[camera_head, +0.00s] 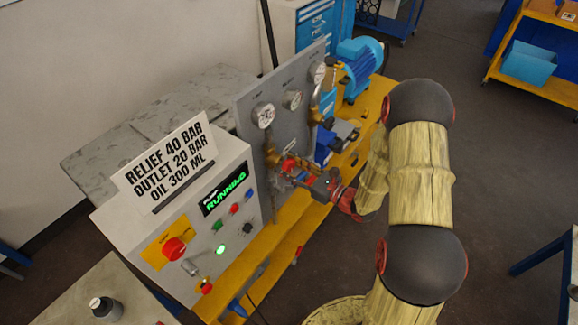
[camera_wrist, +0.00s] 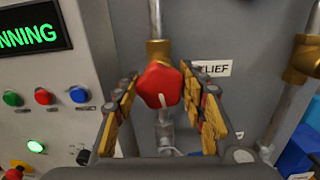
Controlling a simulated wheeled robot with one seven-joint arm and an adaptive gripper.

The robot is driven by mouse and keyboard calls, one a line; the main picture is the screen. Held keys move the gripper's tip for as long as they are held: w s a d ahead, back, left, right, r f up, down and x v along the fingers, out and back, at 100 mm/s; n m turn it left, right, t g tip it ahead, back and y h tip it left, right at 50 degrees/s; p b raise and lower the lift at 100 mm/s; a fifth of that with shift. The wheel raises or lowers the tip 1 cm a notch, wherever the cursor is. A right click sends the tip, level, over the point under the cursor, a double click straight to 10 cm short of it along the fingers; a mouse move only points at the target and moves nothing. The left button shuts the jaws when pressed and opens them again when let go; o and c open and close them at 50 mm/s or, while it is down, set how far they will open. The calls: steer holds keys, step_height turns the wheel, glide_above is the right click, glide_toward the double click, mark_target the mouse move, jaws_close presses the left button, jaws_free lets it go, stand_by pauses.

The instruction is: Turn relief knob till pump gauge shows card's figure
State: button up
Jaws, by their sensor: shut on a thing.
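The red relief knob (camera_wrist: 160,86), with a white mark low on its face, sits on a brass valve beside a partly covered label reading "LIEF" in the wrist view. In the head view the knob (camera_head: 289,165) shows small at the panel's lower edge. My gripper (camera_wrist: 162,90) is shut on it, one finger on each side. A white card (camera_head: 166,158) reads "RELIEF 40 BAR, OUTLET 20 BAR, OIL 300 ML". Three round gauges (camera_head: 263,115), (camera_head: 292,99) and (camera_head: 318,73) sit on the grey panel (camera_head: 250,95); their needles and labels are too small to read.
The control box display (camera_head: 226,192) reads "RUNNING". Several buttons and a red emergency knob (camera_head: 174,247) are on its face. A second brass valve (camera_wrist: 302,58) stands right of my gripper. A blue motor (camera_head: 359,65) sits on the yellow bench (camera_head: 375,98).

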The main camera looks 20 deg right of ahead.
steer(key=shift+c, duration=1.1)
steer(key=shift+r+m+p, duration=0.1)
steer(key=shift+m+p, duration=0.5)
steer(key=shift+m, duration=0.2)
steer(key=shift+m+p, duration=0.35)
steer(key=shift+m, duration=0.45)
steer(key=o, duration=1.2)
steer(key=shift+c, duration=0.2)
steer(key=v, duration=1.2)
